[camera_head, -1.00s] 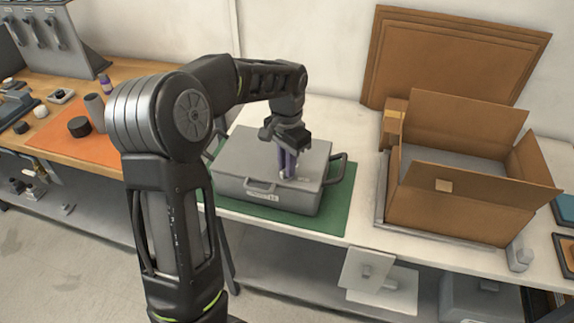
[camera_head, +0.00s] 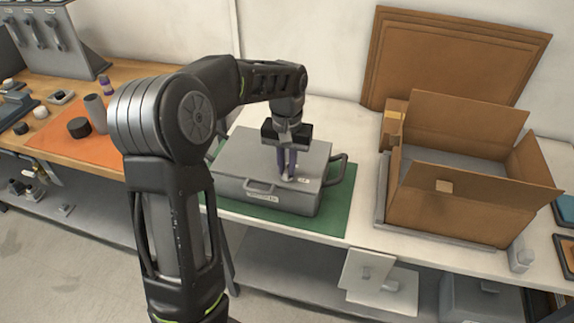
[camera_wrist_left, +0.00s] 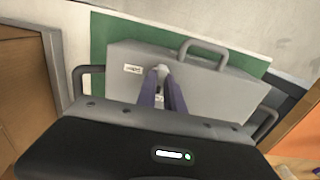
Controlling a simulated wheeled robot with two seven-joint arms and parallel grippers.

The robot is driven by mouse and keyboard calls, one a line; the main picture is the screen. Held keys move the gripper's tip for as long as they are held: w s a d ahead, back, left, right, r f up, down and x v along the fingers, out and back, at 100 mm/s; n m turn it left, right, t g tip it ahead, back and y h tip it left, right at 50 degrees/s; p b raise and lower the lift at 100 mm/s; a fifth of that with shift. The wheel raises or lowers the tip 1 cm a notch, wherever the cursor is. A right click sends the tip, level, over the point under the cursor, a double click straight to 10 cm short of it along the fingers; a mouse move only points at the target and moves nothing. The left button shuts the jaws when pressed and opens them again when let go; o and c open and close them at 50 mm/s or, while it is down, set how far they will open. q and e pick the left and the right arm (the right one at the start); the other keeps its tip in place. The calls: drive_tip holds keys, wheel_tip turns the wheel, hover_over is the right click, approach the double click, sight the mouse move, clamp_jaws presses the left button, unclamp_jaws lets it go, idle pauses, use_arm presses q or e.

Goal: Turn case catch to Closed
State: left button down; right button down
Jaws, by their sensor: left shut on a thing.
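The grey case (camera_head: 245,155) lies shut on a green mat (camera_head: 334,213), with handles on its sides and a small label by the catch. The case catch (camera_head: 290,182) is a small pale knob on the lid near the front right; it also shows in the left wrist view (camera_wrist_left: 161,70). My left gripper (camera_head: 287,176) points down with its purple fingers shut on the catch. In the left wrist view the two fingertips (camera_wrist_left: 162,75) meet around the catch, which they partly hide. My right gripper is in neither view.
An open cardboard box (camera_head: 465,205) stands right of the mat, with flat cardboard sheets (camera_head: 455,60) leaning behind it. An orange mat (camera_head: 65,146) with dark parts lies to the left. White table is bare between mat and box.

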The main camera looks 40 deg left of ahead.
sight(287, 169)
use_arm(q)
drive_tip(key=c, duration=1.4)
unclamp_jaws()
drive_tip(key=shift+c, duration=0.2)
drive_tip(key=shift+r, duration=0.1)
wheel_tip(287, 169, up, 8)
drive_tip(key=shift+f+b, duration=0.15)
drive_tip(key=shift+b, duration=0.2)
drive_tip(key=shift+f, duration=0.1)
